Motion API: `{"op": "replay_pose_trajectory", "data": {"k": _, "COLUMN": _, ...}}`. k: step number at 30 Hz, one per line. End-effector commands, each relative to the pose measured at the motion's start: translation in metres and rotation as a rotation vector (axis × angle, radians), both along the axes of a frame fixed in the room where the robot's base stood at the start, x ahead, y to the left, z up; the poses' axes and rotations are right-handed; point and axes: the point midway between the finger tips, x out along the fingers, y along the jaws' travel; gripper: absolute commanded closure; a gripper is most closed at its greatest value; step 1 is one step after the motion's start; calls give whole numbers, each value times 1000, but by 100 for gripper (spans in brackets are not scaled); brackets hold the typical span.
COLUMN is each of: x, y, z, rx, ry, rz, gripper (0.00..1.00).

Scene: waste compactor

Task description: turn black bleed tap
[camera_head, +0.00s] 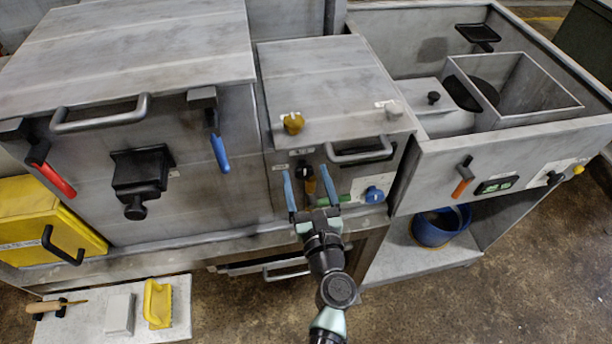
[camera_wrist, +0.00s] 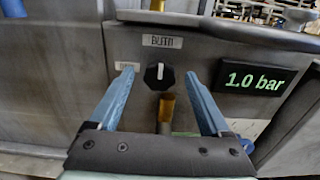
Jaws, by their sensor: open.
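A black round knob (camera_wrist: 159,77) with a white upright mark sits on the grey front panel in the wrist view. It is the black tap nearest me; a small label beside it is too blurred to read. In the head view the knob (camera_head: 302,166) shows on the middle cabinet's front, between my fingers. My gripper (camera_head: 306,170) is open, its two blue fingers pointing at the panel. In the wrist view my gripper (camera_wrist: 160,71) has one finger on each side of the knob, apart from it, with nothing held.
A brass-coloured handle (camera_wrist: 166,108) hangs just below the knob. A display (camera_wrist: 255,80) reading 1.0 bar is to the right. A bar handle (camera_head: 360,153), blue knob (camera_head: 374,194) and blue lever (camera_head: 219,153) are nearby. Another black knob (camera_head: 554,178) is far right.

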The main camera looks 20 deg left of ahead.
Motion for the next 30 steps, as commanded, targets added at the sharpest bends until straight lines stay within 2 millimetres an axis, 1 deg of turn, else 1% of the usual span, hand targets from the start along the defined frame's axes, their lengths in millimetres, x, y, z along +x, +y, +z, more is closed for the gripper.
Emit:
{"op": "replay_pose_trajectory", "data": {"k": 3, "x": 3, "y": 3, "z": 0, "rx": 0, "ry": 0, "rz": 1, "gripper": 19}}
{"op": "replay_pose_trajectory", "data": {"k": 10, "x": 3, "y": 3, "z": 0, "rx": 0, "ry": 0, "rz": 1, "gripper": 19}}
{"op": "replay_pose_trajectory", "data": {"k": 14, "x": 3, "y": 3, "z": 0, "rx": -1, "ry": -1, "rz": 1, "gripper": 42}}
{"op": "replay_pose_trajectory", "data": {"k": 15, "x": 3, "y": 3, "z": 0, "rx": -1, "ry": -1, "rz": 1, "gripper": 49}}
{"op": "replay_pose_trajectory", "data": {"k": 17, "x": 3, "y": 2, "z": 0, "rx": -1, "ry": -1, "rz": 1, "gripper": 60}}
{"op": "replay_pose_trajectory", "data": {"k": 18, "x": 3, "y": 2, "z": 0, "rx": -1, "ry": -1, "rz": 1, "gripper": 67}}
{"op": "replay_pose_trajectory", "data": {"k": 20, "x": 3, "y": 2, "z": 0, "rx": -1, "ry": -1, "rz": 1, "gripper": 78}}
{"op": "replay_pose_trajectory", "data": {"k": 21, "x": 3, "y": 2, "z": 0, "rx": -1, "ry": -1, "rz": 1, "gripper": 85}}
{"op": "replay_pose_trajectory", "data": {"k": 23, "x": 3, "y": 2, "z": 0, "rx": -1, "ry": -1, "rz": 1, "gripper": 96}}
{"op": "replay_pose_trajectory", "data": {"k": 24, "x": 3, "y": 2, "z": 0, "rx": -1, "ry": -1, "rz": 1, "gripper": 100}}
{"op": "replay_pose_trajectory", "data": {"k": 30, "x": 3, "y": 2, "z": 0, "rx": -12, "ry": -8, "rz": 1, "gripper": 100}}
